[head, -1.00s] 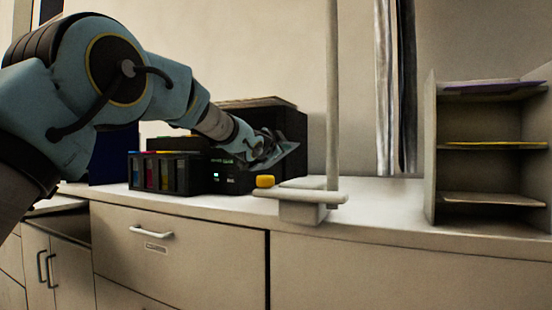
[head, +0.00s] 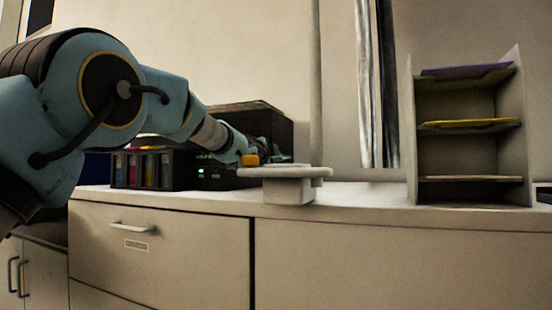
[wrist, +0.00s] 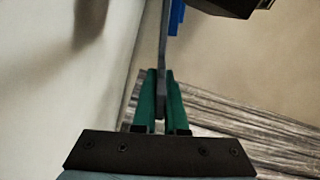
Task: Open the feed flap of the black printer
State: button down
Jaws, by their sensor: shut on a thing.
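The black printer (head: 265,130) stands on the counter in the head view, with several colored ink tanks (head: 145,168) at its left and a small green light on its front. My arm reaches across its front. In the wrist view, the green fingers of my gripper (wrist: 161,76) are shut on a thin grey panel (wrist: 163,50), seen edge-on. It looks like the feed flap, but its hinge and how far it is open do not show. A black corner (wrist: 228,6) and a blue part (wrist: 176,18) lie beyond.
An open shelf unit (head: 508,140) stands at the right. The counter between them (head: 365,193) is clear. Drawers (head: 190,255) are below.

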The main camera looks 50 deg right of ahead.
jog(key=c, duration=1)
grip_release()
jog(key=shift+o, duration=0.2)
jog(key=b+v, duration=0.2)
jog(key=v, duration=0.8)
jog(key=shift+a+b, duration=0.35)
jog(key=shift+b, duration=0.05)
jog(key=shift+a, duration=0.1)
